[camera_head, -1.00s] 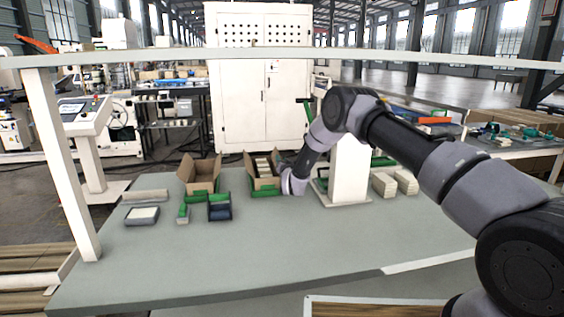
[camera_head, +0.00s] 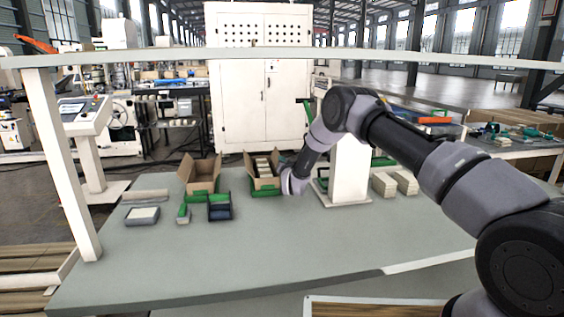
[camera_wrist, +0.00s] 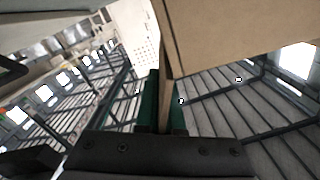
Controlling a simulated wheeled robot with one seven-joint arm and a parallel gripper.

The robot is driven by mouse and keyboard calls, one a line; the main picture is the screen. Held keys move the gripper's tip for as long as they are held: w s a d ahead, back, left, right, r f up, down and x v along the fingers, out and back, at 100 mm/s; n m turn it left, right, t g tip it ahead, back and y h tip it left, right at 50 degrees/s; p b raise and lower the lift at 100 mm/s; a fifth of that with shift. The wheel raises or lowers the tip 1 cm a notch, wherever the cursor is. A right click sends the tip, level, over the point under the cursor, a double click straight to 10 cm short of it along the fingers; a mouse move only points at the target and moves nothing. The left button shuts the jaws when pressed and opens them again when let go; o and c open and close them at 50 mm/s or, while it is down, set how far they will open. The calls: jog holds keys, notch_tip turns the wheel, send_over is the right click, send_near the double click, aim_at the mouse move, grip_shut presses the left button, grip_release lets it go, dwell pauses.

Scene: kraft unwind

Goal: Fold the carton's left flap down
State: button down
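An open brown carton (camera_head: 264,183) stands on the table with pale items inside and one flap raised on its left in the head view. My gripper (camera_wrist: 163,108) is at this carton's right side in the head view, where my wrist hides its fingertips and that edge of the carton. In the wrist view a brown cardboard panel (camera_wrist: 235,38) fills the top right. Its edge runs down between the two dark green fingers, which lie close against it on both sides. Which flap this is cannot be told for certain.
A second open carton (camera_head: 201,180) stands to the left. Green and dark blue bins (camera_head: 220,207) and a grey tray (camera_head: 142,216) lie in front of it. A white post (camera_head: 349,170) and pale stacks (camera_head: 384,185) stand to the right. The front of the table (camera_head: 250,255) is clear.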

aim_at(268, 172)
jog(key=shift+a+n, duration=0.1)
jog(key=shift+n, duration=0.2)
dwell(0.7)
jog(key=n, duration=0.1)
jog(key=a+n, duration=0.1)
jog(key=n, duration=0.1)
jog(key=shift+s+a+r, duration=0.2)
jog(key=shift+a, duration=0.05)
jog(key=a+n, duration=0.1)
jog(key=n, duration=0.2)
jog(key=a+n, duration=0.1)
jog(key=n, duration=0.2)
jog(key=s+a+f+n, duration=0.1)
jog(key=n, duration=0.2)
jog(key=shift+a+n, duration=0.15)
jog(key=shift+n, duration=0.15)
jog(key=shift+s+a+f+n, duration=0.1)
jog(key=shift+a+f+n, duration=0.2)
jog(key=shift+n, duration=0.6)
jog(key=shift+a+f+n, duration=0.15)
jog(key=shift+f+n, duration=0.15)
jog(key=shift+n, duration=0.6)
jog(key=c, duration=1)
grip_release()
jog(key=shift+c, duration=0.2)
